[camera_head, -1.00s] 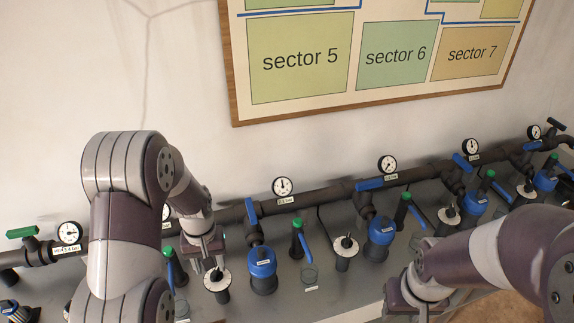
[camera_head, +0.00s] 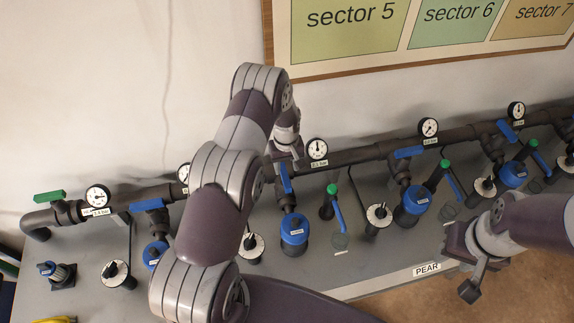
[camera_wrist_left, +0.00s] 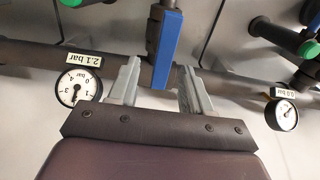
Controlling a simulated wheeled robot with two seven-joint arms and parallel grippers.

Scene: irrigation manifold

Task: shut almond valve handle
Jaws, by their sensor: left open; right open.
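A blue valve handle (camera_head: 285,178) stands crosswise to the main pipe, in the middle of the head view. My left gripper (camera_head: 288,157) is at its upper end. In the left wrist view the blue handle (camera_wrist_left: 166,48) shows between and just beyond the two open fingers (camera_wrist_left: 158,88), with gaps on both sides and no clear contact. I cannot read a name marking this handle as almond. My right gripper (camera_head: 477,277) is open and empty above the front edge at the right, near the "PEAR" label (camera_head: 427,270).
A gauge (camera_wrist_left: 78,87) labelled 2.1 bar and another gauge (camera_wrist_left: 283,114) labelled 0.0 bar flank the handle. Blue-capped fittings (camera_head: 294,229) and a green-topped blue lever (camera_head: 335,206) stand in front. My left arm hides part of the bench.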

